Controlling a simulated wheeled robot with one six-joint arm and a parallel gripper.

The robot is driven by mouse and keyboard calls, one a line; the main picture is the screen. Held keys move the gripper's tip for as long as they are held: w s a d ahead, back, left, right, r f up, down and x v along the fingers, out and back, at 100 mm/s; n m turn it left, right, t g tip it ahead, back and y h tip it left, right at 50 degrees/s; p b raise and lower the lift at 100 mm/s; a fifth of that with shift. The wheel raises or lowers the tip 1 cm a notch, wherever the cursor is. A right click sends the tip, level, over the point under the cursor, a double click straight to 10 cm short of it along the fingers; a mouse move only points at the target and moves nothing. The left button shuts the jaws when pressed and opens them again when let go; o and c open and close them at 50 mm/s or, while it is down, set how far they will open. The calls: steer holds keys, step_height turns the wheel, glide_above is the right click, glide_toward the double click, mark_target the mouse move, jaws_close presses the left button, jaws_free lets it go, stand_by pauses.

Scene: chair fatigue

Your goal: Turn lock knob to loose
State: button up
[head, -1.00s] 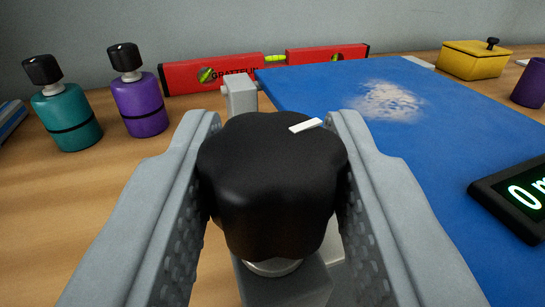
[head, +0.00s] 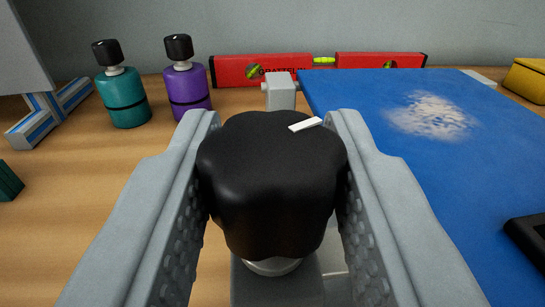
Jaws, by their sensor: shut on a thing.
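The lock knob (head: 270,185) is black and lobed, with a white pointer mark (head: 305,124) on its top, toward the far right of the knob. It sits on a short metal shaft above a grey block (head: 275,288). My gripper (head: 272,165) is shut on the knob, with one grey finger on its left side and one on its right. The fingers hide the knob's sides.
A teal bottle (head: 124,100) and a purple bottle (head: 187,90) stand at the back left. A red spirit level (head: 290,66) lies along the wall. A blue mat (head: 370,130) covers the right, with a pale powdery patch (head: 432,115) and a dark display (head: 528,238).

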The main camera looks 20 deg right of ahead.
steer(key=shift+r, duration=0.1)
stand_by(0.4)
steer(key=o, duration=1)
steer(key=shift+c, duration=0.2)
steer(key=shift+a, duration=0.1)
